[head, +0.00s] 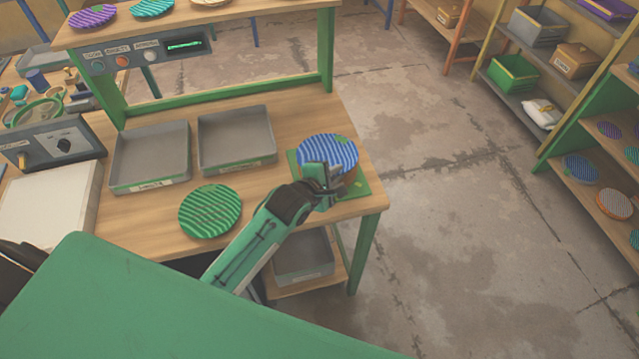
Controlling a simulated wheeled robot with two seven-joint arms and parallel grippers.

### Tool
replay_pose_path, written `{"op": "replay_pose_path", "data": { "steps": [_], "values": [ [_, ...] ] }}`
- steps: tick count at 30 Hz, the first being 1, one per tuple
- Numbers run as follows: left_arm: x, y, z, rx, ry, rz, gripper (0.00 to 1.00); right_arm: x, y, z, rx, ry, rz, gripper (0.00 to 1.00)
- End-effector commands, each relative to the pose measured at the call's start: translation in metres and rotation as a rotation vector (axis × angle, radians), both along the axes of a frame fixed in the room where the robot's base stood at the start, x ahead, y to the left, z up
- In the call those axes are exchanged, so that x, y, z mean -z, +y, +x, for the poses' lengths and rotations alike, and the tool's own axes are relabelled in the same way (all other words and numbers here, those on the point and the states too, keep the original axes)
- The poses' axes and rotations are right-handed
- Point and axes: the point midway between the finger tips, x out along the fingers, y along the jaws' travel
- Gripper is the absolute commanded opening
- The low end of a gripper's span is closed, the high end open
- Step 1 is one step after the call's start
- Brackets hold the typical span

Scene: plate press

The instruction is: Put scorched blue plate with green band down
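The blue ribbed plate (328,150) has a green patch at its upper edge and is at the right end of the wooden workbench. It is over a green square mat (359,189), with a brownish edge showing under it. I cannot tell whether the plate rests on what is below. My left gripper (325,175) is at the plate's near edge, its fingers overlapping the rim, and appears shut on it. Scorch marks are too small to make out. My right gripper is out of view.
A green ribbed plate (210,211) lies left of my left arm. Two grey trays (152,182) (238,168) stand behind it. A green-framed shelf with a button panel (122,61) rises at the back. Open floor lies to the right, then a shelf with more plates (581,167).

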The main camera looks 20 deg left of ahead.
Motion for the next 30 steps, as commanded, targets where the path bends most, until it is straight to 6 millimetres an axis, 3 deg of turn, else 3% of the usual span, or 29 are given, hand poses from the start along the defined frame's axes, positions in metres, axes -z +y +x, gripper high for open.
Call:
{"op": "replay_pose_path", "data": {
  "steps": [15, 21, 30],
  "values": [
    [-0.038, 0.024, -0.083, 0.001, -0.004, -0.004, 0.12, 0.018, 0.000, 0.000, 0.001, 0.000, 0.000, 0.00],
    [-0.044, 0.028, -0.096, 0.001, -0.003, -0.004, 0.12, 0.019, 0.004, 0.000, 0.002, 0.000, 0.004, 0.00],
    [-0.046, 0.028, -0.097, 0.001, -0.005, -0.003, 0.12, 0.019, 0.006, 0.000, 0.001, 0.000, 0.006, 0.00]
  ]
}}
